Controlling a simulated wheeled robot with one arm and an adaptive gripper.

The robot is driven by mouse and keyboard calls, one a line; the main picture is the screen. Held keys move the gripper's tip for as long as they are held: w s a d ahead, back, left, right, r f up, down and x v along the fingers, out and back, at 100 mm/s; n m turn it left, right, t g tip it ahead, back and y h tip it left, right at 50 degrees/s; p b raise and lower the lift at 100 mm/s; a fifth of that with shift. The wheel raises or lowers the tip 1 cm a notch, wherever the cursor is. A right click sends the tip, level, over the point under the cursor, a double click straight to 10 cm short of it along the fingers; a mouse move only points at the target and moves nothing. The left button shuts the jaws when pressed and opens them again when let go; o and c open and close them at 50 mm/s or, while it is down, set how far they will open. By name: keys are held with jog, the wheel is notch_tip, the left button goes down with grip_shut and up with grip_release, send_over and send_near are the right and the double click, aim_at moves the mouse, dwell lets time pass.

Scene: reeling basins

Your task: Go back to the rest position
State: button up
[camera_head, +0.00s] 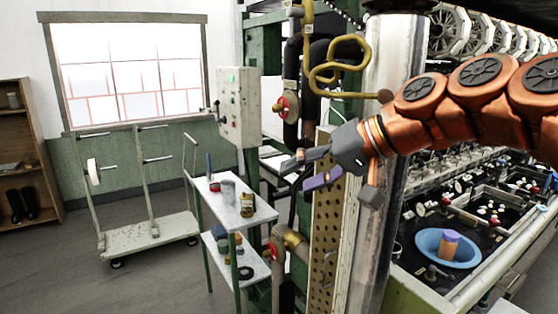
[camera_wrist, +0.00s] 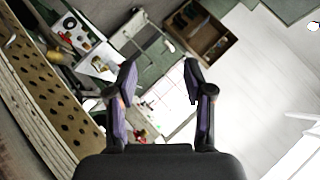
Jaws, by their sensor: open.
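My gripper (camera_head: 312,170) is at the end of my orange arm, which reaches in from the right of the head view. It hangs in the air in front of the shiny metal column (camera_head: 392,110) and the perforated plate (camera_head: 326,225). In the wrist view my gripper (camera_wrist: 158,85) has its two dark, purple-sided fingers spread apart. Nothing is between the fingers. They point toward the room, with the window (camera_wrist: 172,98) and the shelf behind them.
A small two-level cart (camera_head: 262,212) with jars stands left of the pipes. A wheeled rack (camera_head: 150,232) stands by the window. A control box (camera_head: 239,105) is near. At right, the basin machine holds a blue bowl (camera_head: 424,242) with an orange-and-purple object.

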jog(key=s+d+f+g+h, duration=0.1)
jog(key=s+f+g+h, duration=0.1)
jog(key=s+f, duration=0.55)
jog(key=s+d+f+g+h, duration=0.1)
jog(key=s+d+f+h, duration=0.2)
jog(key=f, duration=0.8)
jog(key=s+d+f+m+g+h, duration=0.1)
jog(key=s+d+f+h, duration=0.1)
jog(key=s+d+f, duration=0.3)
jog(key=s+d+f+m+g+h, duration=0.1)
jog(key=s+d+f+g+h, duration=0.1)
jog(key=s+d+f, duration=0.3)
jog(key=s+f, duration=0.3)
jog(key=s, duration=0.3)
jog(key=shift+s+g+h, duration=0.3)
jog(key=shift+s+h, duration=0.1)
dwell(0.8)
